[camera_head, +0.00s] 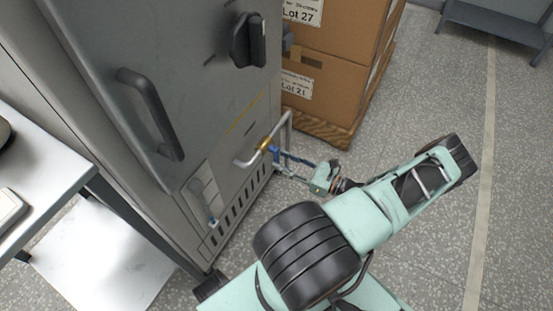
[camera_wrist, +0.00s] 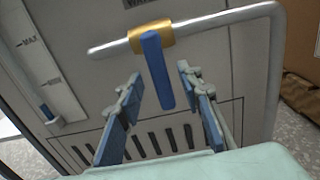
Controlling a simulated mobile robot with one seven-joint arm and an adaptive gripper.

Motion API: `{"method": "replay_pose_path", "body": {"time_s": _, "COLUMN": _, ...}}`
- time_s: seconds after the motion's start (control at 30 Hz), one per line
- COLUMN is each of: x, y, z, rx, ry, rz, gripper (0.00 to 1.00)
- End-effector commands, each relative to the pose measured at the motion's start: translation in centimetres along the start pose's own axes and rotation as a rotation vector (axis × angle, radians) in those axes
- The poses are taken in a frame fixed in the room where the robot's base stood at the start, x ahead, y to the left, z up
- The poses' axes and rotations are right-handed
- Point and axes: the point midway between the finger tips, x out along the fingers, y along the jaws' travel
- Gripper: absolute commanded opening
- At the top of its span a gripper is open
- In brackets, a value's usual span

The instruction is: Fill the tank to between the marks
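The tank is a grey cabinet (camera_head: 215,120) with a level gauge (camera_head: 203,190) low on its front. In the wrist view the gauge (camera_wrist: 40,65) shows a MAX mark and a lower MIN mark; blue shows only near its bottom, below MIN. A silver pipe (camera_wrist: 215,22) carries a brass valve (camera_wrist: 151,37) with a blue lever (camera_wrist: 158,70) pointing down, slightly tilted. The valve also shows in the head view (camera_head: 265,144). My gripper (camera_wrist: 160,77) is open, its fingers either side of the lever, apparently not touching it. It also shows in the head view (camera_head: 281,164).
Cardboard boxes (camera_head: 325,85) stand on a wooden pallet (camera_head: 318,128) right of the cabinet. A black door handle (camera_head: 150,112) and a black knob (camera_head: 248,42) stick out from the cabinet. A white table (camera_head: 40,180) stands at left.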

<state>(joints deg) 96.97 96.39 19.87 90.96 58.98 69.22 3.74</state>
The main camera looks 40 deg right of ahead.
Motion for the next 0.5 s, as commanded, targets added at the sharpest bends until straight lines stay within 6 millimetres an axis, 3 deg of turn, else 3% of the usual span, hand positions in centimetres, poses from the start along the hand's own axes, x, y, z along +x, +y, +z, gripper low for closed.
{"method": "replay_pose_path", "body": {"time_s": 0.2, "x": 2.5, "y": 0.0, "z": -0.1, "rx": 0.0, "ry": 0.0, "rz": 0.001, "gripper": 0.33}}
{"method": "replay_pose_path", "body": {"time_s": 0.5, "x": 2.9, "y": 0.1, "z": 0.0, "rx": -0.001, "ry": 0.001, "rz": 0.001, "gripper": 0.33}}
